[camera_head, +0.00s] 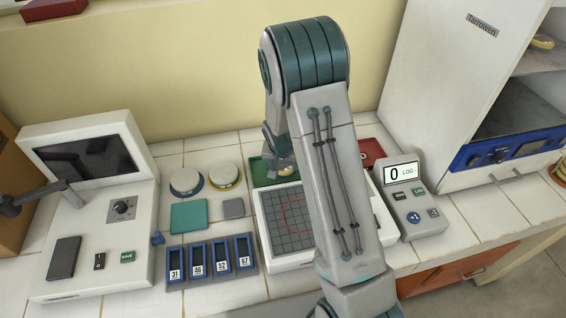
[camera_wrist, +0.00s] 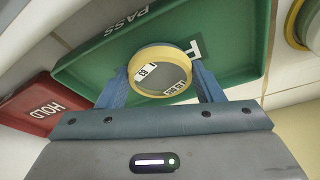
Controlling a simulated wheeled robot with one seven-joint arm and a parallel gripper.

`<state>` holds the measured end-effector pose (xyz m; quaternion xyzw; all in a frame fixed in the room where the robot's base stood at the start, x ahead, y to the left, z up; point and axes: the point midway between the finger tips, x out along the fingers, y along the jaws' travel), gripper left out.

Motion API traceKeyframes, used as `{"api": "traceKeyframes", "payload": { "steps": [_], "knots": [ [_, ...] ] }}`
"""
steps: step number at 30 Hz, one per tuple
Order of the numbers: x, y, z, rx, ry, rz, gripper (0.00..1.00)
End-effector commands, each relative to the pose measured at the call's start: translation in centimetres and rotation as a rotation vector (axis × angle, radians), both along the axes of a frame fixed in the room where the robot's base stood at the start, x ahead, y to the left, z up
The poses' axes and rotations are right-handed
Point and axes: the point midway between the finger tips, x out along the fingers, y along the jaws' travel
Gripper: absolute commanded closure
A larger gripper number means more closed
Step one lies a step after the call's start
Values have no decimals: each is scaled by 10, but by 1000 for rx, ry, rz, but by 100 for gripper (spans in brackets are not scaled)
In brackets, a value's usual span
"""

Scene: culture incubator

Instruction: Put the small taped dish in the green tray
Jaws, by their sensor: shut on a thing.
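The small dish (camera_wrist: 165,74), ringed with yellow tape and carrying small white labels, is between the two blue fingers of my gripper (camera_wrist: 160,80). My gripper is shut on it. The green tray (camera_wrist: 85,73), marked PASS, lies behind the dish in the wrist view, so the dish is over it. I cannot tell whether the dish touches the tray floor. In the head view my gripper (camera_head: 280,163) is over the green tray (camera_head: 258,173) at the back of the counter, and my arm hides part of the tray and most of the dish.
A red tray (camera_wrist: 38,105) marked HOLD lies beside the green one. Two other lidded dishes, one blue-ringed (camera_head: 186,181) and one yellow-ringed (camera_head: 224,176), stand left of the green tray. A gridded plate device (camera_head: 283,235) is in front, and a counter box (camera_head: 411,200) stands right.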

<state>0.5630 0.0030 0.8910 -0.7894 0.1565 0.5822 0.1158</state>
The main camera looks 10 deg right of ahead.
Motion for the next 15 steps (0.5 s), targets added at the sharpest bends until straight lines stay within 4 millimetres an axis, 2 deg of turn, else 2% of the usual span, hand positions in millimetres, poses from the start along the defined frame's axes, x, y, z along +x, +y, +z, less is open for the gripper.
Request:
{"api": "traceKeyframes", "payload": {
  "steps": [10, 11, 12, 13, 15],
  "knots": [
    [0, 0, -4, 0, -1, 0, 68],
    [0, 0, -4, 0, 0, 0, 37],
    [0, 0, -3, 0, 0, 0, 26],
    [0, 0, -3, 0, 0, 0, 18],
    [0, 0, -3, 0, 0, 0, 18]
  ]
}}
